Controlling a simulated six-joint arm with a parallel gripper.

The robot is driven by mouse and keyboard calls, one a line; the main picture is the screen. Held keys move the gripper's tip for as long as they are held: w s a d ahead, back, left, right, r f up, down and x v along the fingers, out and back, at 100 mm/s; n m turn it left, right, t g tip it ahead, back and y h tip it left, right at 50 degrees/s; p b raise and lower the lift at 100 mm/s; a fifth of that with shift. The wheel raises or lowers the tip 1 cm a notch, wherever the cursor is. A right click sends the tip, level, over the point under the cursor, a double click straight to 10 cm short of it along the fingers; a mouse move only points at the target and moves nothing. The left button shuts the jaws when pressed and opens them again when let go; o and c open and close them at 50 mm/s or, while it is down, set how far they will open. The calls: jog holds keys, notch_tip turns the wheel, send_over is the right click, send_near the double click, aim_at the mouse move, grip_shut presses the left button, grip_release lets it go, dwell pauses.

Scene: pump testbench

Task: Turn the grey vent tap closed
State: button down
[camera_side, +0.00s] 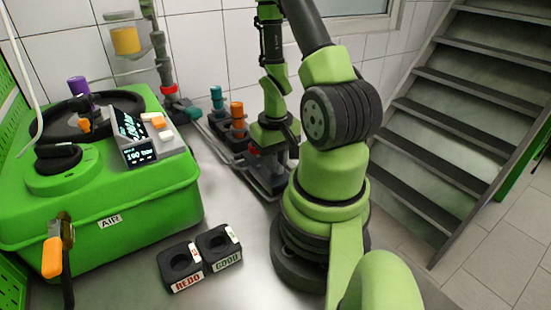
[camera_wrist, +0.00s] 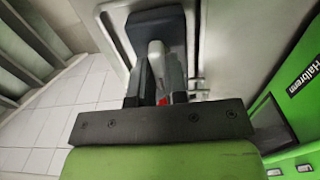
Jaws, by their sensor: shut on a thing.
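The grey vent tap (camera_wrist: 156,55) shows in the wrist view as a light grey lever between the two dark fingers of my gripper (camera_wrist: 157,75). The fingers are shut on it, one on each side. A small red part (camera_wrist: 162,101) shows low between the fingers. In the side view my gripper (camera_side: 262,152) is down at the right end of the valve row, and the grey tap is hidden there behind my gripper and arm. I cannot tell the tap's exact angle.
A teal tap (camera_side: 216,97) and an orange tap (camera_side: 237,114) stand just left of my gripper on the valve row. The green test bench (camera_side: 140,225) with its display fills the left. Two black holders, REDO (camera_side: 181,268) and GOOD (camera_side: 220,246), sit in front. Stairs (camera_side: 450,130) rise at right.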

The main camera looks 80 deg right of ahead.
dwell(0.3)
jog(key=c, duration=1.1)
grip_release()
jog(key=shift+c, duration=0.2)
jog(key=shift+r, duration=0.1)
notch_tip(320, 180, up, 10)
jog(key=w+a+r+n+t+h, duration=0.1)
jog(key=w+a+r+n+t, duration=0.15)
jog(key=w+a+r, duration=0.5)
jog(key=s+a+r+n+t+y, duration=0.2)
jog(key=s+a+r+t+y, duration=0.1)
jog(key=a+r, duration=0.5)
jog(key=s+a+t, duration=0.1)
jog(key=a, duration=0.1)
jog(key=shift+s+a+n+t, duration=0.2)
jog(key=shift+a+n+t, duration=0.15)
